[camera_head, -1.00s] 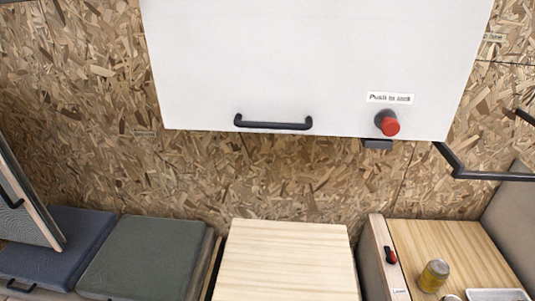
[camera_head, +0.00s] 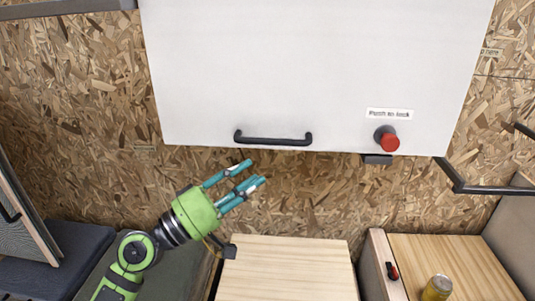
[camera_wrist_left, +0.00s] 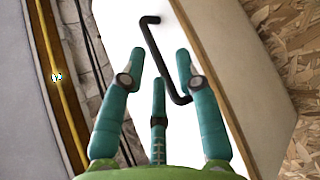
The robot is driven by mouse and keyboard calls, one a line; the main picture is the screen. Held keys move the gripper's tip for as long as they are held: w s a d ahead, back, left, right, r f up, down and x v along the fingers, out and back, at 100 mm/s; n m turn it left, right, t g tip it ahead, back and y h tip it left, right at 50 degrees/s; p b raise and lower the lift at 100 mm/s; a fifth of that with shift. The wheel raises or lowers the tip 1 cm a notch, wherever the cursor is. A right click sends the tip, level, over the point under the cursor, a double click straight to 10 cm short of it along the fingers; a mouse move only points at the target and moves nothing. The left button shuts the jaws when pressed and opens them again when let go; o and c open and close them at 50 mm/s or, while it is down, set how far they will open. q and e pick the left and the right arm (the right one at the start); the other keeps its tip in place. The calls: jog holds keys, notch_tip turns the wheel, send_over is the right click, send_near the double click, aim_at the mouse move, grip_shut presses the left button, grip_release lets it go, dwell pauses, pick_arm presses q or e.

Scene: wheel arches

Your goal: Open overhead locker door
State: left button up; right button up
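The white overhead locker door (camera_head: 310,65) is shut, as far as I can tell, and fills the upper middle of the head view. Its black bar handle (camera_head: 273,140) runs along the lower edge. A red knob (camera_head: 389,140) sits to the right of the handle, under a "Push to lock" label (camera_head: 389,114). My left gripper (camera_head: 254,172) is green with teal fingers, just below and left of the handle in the picture. Its fingers are spread and empty. In the left wrist view the handle (camera_wrist_left: 162,62) shows beyond the open fingers (camera_wrist_left: 158,68). My right gripper is not in view.
A light wooden table top (camera_head: 287,265) is below the door. A wooden counter (camera_head: 450,262) with a yellow can (camera_head: 437,288) is at lower right. A black bar (camera_head: 480,187) sticks out right of the door. The chipboard wall (camera_head: 80,110) is clear at left.

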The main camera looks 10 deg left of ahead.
aim_at(264, 143)
pick_arm(q)
jog(key=shift+n+t, duration=0.6)
jog(key=shift+n, duration=0.1)
jog(key=w+r+p, duration=0.1)
jog(key=r, duration=0.1)
jog(key=w+d+r+p, duration=0.1)
jog(key=w, duration=0.1)
jog(key=w+d+r+p, duration=0.1)
jog(key=r+p, duration=0.1)
jog(key=shift+w+d+r, duration=0.2)
jog(key=shift+d+r, duration=0.05)
jog(key=shift+r, duration=0.05)
jog(key=shift+w+d, duration=0.4)
jog(key=shift+d, duration=0.1)
grip_shut()
